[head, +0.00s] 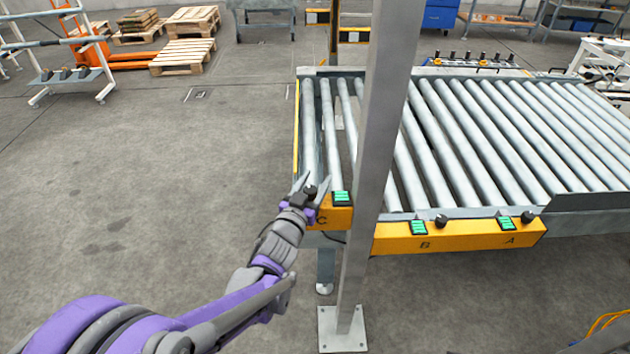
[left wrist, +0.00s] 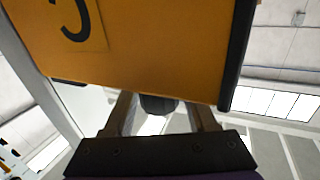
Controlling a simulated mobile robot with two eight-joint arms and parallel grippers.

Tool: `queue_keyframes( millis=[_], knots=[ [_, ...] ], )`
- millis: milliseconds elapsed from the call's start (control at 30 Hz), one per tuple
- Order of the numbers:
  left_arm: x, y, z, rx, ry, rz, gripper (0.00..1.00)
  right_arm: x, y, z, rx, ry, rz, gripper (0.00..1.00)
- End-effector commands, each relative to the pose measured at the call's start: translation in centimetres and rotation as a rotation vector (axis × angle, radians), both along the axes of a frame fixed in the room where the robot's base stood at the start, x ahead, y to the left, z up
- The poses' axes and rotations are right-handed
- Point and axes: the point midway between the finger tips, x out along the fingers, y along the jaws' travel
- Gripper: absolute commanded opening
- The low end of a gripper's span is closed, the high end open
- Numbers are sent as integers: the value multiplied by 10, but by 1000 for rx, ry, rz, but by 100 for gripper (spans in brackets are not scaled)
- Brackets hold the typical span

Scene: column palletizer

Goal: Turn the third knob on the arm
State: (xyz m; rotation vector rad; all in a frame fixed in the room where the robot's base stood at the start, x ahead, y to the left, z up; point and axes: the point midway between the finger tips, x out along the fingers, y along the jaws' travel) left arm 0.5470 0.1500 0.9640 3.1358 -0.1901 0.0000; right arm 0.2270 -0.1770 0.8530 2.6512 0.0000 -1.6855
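An orange control panel (head: 460,238) runs along the near edge of the roller conveyor, with black knobs by the letters A (head: 528,218) and B (head: 441,221). Its left part, marked C (head: 335,216), carries the third knob (head: 310,191). My left gripper (head: 311,186) is at this knob, with its fingers apart on either side. In the left wrist view the orange panel (left wrist: 150,50) fills the top, and the dark knob (left wrist: 158,104) sits between the two fingers (left wrist: 161,115). Gaps seem to show beside it. My right gripper is not in view.
A grey upright post (head: 378,120) stands in front of the conveyor (head: 470,140), just right of knob C, with its foot plate (head: 342,332) on the floor. Green lit buttons (head: 341,197) sit beside the knobs. Pallets (head: 184,55) lie far back left. The left floor is clear.

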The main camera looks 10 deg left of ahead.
Motion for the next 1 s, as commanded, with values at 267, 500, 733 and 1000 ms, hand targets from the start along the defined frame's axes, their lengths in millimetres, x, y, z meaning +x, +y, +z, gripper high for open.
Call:
queue_keyframes(
  millis=[267, 500, 733, 1000],
  knots=[
    [0, 0, 0, 0, 0, 0, 5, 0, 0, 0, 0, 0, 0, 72],
    [0, 1, 0, 1, -2, -4, 0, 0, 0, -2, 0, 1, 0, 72],
    [0, 0, 0, 2, -14, -63, 0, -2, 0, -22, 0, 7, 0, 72],
    [-1, -3, -2, 3, -3, -210, 0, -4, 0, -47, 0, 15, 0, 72]
  ],
)
